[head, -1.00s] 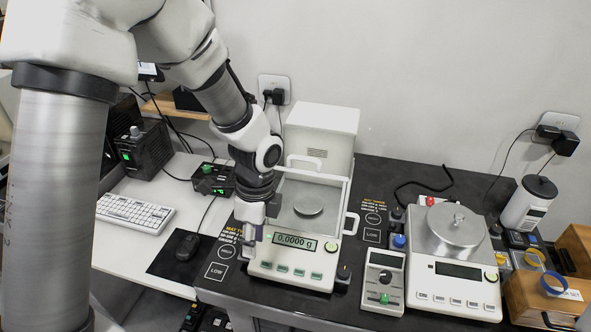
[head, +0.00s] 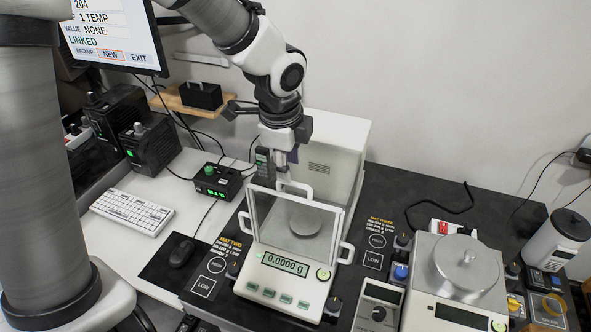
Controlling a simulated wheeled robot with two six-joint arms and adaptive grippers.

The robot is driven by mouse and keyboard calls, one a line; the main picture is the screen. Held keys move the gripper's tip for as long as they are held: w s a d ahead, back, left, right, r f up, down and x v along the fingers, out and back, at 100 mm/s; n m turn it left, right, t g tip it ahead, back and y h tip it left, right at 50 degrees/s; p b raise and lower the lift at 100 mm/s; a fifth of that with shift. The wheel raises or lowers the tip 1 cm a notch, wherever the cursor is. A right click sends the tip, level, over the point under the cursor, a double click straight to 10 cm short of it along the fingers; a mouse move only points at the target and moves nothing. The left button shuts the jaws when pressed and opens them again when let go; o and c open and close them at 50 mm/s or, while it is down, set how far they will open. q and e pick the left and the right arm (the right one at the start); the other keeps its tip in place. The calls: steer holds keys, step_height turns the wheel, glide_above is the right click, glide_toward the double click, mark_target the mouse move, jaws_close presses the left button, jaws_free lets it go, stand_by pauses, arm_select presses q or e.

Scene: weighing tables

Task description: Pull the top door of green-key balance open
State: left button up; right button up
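The green-key balance (head: 283,291) stands in the middle of the dark table. It has green keys, a display reading 0.0000 g, and a glass chamber with a round pan (head: 305,222). A white loop handle (head: 298,187) shows at the top of the chamber. I cannot tell how far the top door is open. My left gripper (head: 274,175) points down at the chamber's back left, with its fingers apart, close to the loop handle. Whether it touches the handle is unclear. My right gripper is out of view.
The balance's tall white housing (head: 338,150) rises behind the chamber. A second balance (head: 452,285) stands at the right. A small black box (head: 217,181), a mouse (head: 182,252) and a keyboard (head: 132,212) lie to the left. A monitor (head: 112,38) hangs at upper left.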

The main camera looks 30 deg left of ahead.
mark_target(292, 182)
arm_select(q)
steer(key=x, duration=0.5)
steer(key=shift+w+a+f, duration=0.1)
steer(key=shift+w+a, duration=0.05)
steer(key=shift+w, duration=0.3)
steer(key=shift+s, duration=0.45)
steer(key=c, duration=0.4)
steer(key=shift+s, duration=0.15)
jaws_close()
